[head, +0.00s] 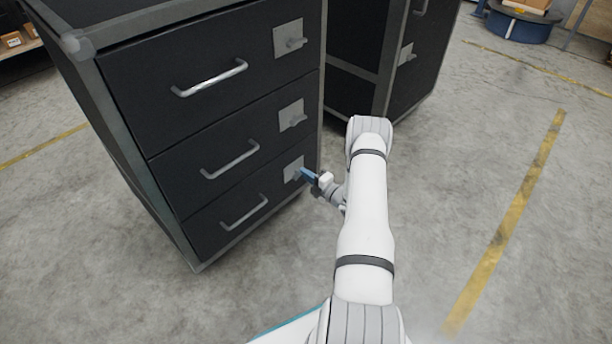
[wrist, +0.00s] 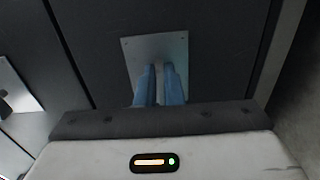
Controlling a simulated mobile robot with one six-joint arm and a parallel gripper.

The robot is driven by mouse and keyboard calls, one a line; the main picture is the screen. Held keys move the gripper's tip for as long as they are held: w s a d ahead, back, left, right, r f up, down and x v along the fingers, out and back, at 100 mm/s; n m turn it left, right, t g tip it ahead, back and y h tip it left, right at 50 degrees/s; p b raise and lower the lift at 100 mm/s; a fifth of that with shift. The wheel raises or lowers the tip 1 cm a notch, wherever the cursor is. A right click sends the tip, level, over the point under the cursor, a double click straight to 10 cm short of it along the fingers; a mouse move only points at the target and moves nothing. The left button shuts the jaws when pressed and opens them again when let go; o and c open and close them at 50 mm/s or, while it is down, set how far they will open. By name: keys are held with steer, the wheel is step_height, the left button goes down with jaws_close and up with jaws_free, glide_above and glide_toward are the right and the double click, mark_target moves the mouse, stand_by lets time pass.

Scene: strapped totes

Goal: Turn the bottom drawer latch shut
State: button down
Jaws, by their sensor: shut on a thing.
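The bottom drawer (head: 215,228) is the lowest of three dark drawers in the cabinet and looks closed. Its latch has a light square plate (head: 291,167) at the right end of the drawer front. My gripper (head: 304,174) is at this plate in the head view. In the wrist view, the two blue fingers of my gripper (wrist: 160,80) reach to the plate (wrist: 141,50) and are close together on the latch handle (wrist: 159,70). The handle is mostly hidden between the fingers, so its angle is hard to tell.
The middle drawer latch (head: 293,117) and top drawer latch (head: 290,41) sit above on the same cabinet. The bottom drawer handle (head: 245,214) is to the left. A second dark cabinet (head: 408,60) stands behind. The floor (head: 450,170) to the right is clear.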

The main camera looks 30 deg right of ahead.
steer(key=shift+s+a+f, duration=0.1)
steer(key=shift+a+f, duration=0.05)
steer(key=shift+a, duration=0.1)
steer(key=c, duration=1.8)
jaws_free()
steer(key=shift+o, duration=1.2)
steer(key=shift+d, duration=0.15)
steer(key=p+v, duration=0.2)
steer(key=v, duration=0.5)
steer(key=shift+s+d, duration=0.15)
steer(key=shift+s, duration=0.15)
